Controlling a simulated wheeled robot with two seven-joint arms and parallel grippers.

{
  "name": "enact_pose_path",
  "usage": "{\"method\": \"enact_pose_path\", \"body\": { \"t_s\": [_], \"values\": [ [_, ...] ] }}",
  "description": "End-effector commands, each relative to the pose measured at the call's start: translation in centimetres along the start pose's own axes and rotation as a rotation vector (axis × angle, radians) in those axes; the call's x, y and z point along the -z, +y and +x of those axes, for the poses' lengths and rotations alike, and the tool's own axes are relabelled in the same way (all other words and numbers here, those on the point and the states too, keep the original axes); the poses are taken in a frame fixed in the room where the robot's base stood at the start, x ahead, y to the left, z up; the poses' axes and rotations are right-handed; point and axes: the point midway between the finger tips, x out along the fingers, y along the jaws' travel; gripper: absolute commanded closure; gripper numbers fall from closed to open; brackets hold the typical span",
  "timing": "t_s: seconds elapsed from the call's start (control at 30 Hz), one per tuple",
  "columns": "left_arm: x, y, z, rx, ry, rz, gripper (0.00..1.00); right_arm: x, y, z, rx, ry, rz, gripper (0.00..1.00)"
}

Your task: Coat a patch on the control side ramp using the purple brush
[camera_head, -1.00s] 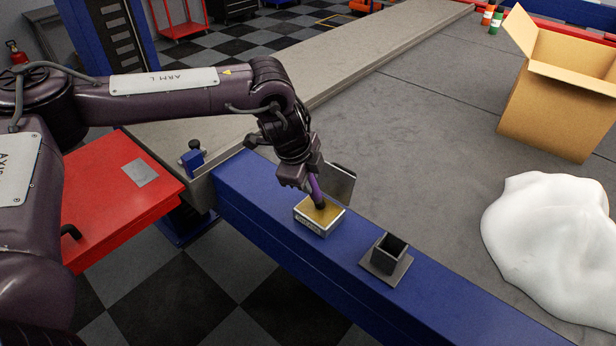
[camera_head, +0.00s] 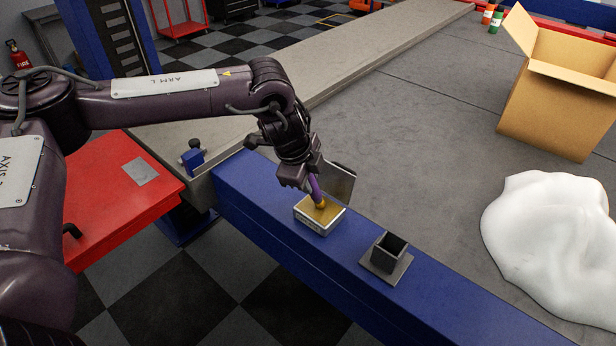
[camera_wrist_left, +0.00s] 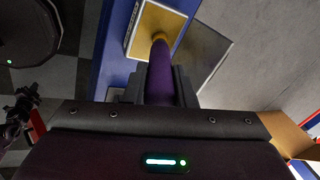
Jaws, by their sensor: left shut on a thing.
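My left gripper (camera_head: 309,178) is shut on the purple brush (camera_head: 316,188) above the blue beam. The brush tilts downward, and its tip, now yellow, is at the yellow contents of a small open metal tin (camera_head: 322,228). In the left wrist view the purple brush (camera_wrist_left: 160,78) runs out from between the fingers, with its tip over the tin (camera_wrist_left: 142,42). I cannot tell exactly whether the tip touches the contents. A long pale grey ramp (camera_head: 350,62) runs back beside the blue post; it seems to be the control side ramp. My right gripper is not in view.
A square dark holder (camera_head: 385,262) stands empty on the blue beam (camera_head: 270,215), right of the tin. A white lump (camera_head: 548,235) and an open cardboard box (camera_head: 555,105) are at the right. A red cabinet (camera_head: 115,190) is at left.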

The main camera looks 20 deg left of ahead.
Motion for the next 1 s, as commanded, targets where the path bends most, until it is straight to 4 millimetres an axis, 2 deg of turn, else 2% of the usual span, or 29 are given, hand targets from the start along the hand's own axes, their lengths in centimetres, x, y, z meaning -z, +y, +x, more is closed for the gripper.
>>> {"method": "enact_pose_path", "body": {
  "t_s": [0.47,1.0],
  "values": [
    [0.0,0.2,0.0,-0.007,-0.002,0.001,0.99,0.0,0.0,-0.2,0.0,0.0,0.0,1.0],
    [0.5,-1.4,-4.3,-0.004,-0.001,-0.001,0.99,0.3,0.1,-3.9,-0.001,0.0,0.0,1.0]
  ]
}}
